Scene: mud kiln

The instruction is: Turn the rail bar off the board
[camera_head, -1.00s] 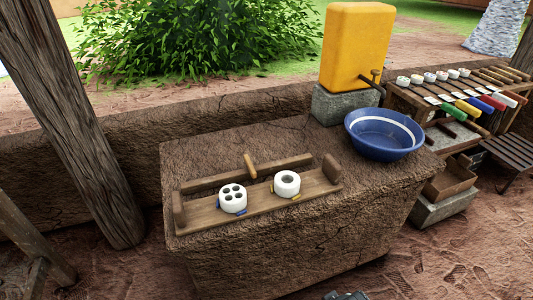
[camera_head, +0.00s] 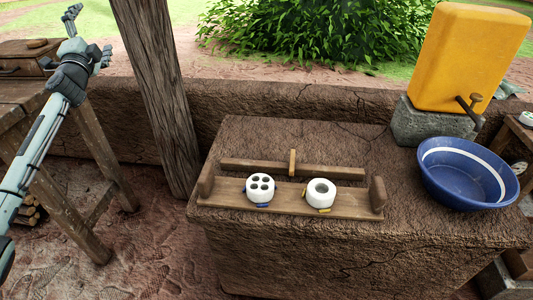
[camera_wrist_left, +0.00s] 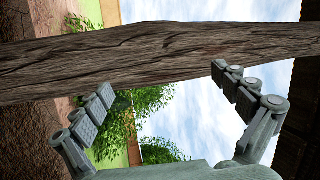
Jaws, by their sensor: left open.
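The rail bar (camera_head: 335,172) is a long wooden bar lying along the back of the wooden board (camera_head: 345,208), with a short upright wooden peg (camera_head: 292,162) at its middle. The board has a wooden block at each end and rests on the mud bench. A white piece with several holes (camera_head: 261,188) and a white ring-like piece (camera_head: 321,193) stand on the board in front of the bar. My left gripper (camera_head: 88,36) is raised at the upper left, open and empty, far from the board. My right gripper is not in view.
A wooden post (camera_head: 158,90) stands between my left gripper and the bench; it crosses the left wrist view close by (camera_wrist_left: 160,55). A blue basin (camera_head: 465,172) and a yellow container (camera_head: 470,55) are at the right. A wooden table (camera_head: 20,95) is at the left.

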